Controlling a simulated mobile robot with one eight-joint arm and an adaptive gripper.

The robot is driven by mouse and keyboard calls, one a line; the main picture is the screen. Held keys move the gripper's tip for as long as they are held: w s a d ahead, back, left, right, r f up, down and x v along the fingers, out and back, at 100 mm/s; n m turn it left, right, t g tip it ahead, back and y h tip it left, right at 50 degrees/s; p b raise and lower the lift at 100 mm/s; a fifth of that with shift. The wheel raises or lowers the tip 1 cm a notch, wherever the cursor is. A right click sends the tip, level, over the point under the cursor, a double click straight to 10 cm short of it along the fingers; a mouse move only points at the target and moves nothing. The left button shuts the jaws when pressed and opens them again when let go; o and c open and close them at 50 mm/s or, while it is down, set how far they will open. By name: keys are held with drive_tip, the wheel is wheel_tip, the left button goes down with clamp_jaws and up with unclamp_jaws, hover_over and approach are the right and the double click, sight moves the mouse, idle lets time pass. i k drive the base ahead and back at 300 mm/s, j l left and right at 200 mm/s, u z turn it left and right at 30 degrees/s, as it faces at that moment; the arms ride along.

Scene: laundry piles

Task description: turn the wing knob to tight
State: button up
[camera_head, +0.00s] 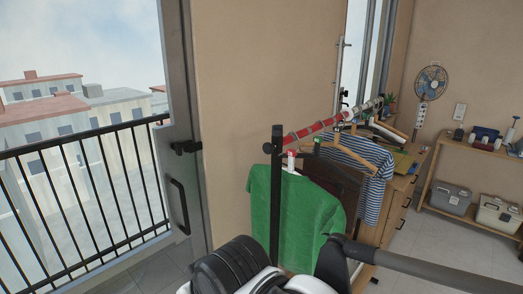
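A clothes rack stands in the middle with a black upright post (276,200) and a red-and-silver top rail (318,128). A small dark knob (267,147) sticks out to the left near the top of the post. It is too small to tell whether it has wings or how far it is turned. A green shirt (300,215) hangs at the near end of the rack and covers the area beside the post. Parts of my own body fill the bottom centre. I cannot make out my gripper in this view.
A striped shirt (360,160) and a dark garment (330,178) hang farther along the rail. A wooden cabinet (397,205) stands behind the rack. A glass door with a black handle (179,205) is at left. A shelf (470,147) holds bins at right, with bare floor before it.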

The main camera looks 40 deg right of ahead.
sight(277, 130)
drive_tip(key=z, duration=1.9)
drive_tip(key=k+j, duration=0.15)
drive_tip(key=l+u, duration=0.25)
drive_tip(key=l, duration=0.4)
drive_tip(key=k+l+u, duration=0.2)
drive_tip(key=l, duration=0.45)
drive_tip(key=i, duration=0.1)
